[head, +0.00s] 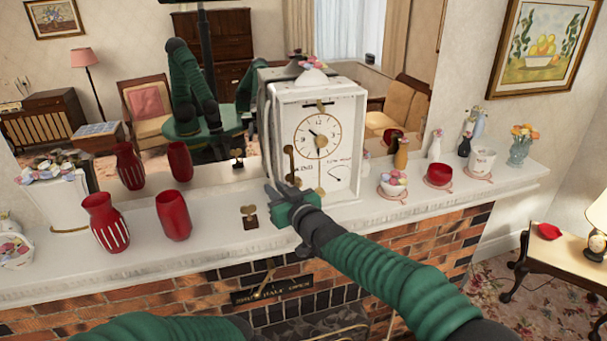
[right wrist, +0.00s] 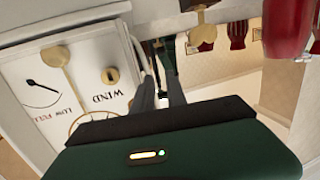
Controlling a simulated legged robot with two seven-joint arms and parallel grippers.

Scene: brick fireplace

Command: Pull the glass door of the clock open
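The white clock (head: 341,173) stands on the mantelpiece, its door shut as far as I can tell. It has a round dial (head: 317,125) and a gold upright handle (head: 290,164) at the door's left edge. My right gripper (head: 273,190) is in front of the clock's lower left corner, by the handle. In the right wrist view the clock face (right wrist: 60,85) appears upside down. My left gripper is out of view.
A mirror behind reflects the room and my arms. The brick fireplace (head: 435,255) is below.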

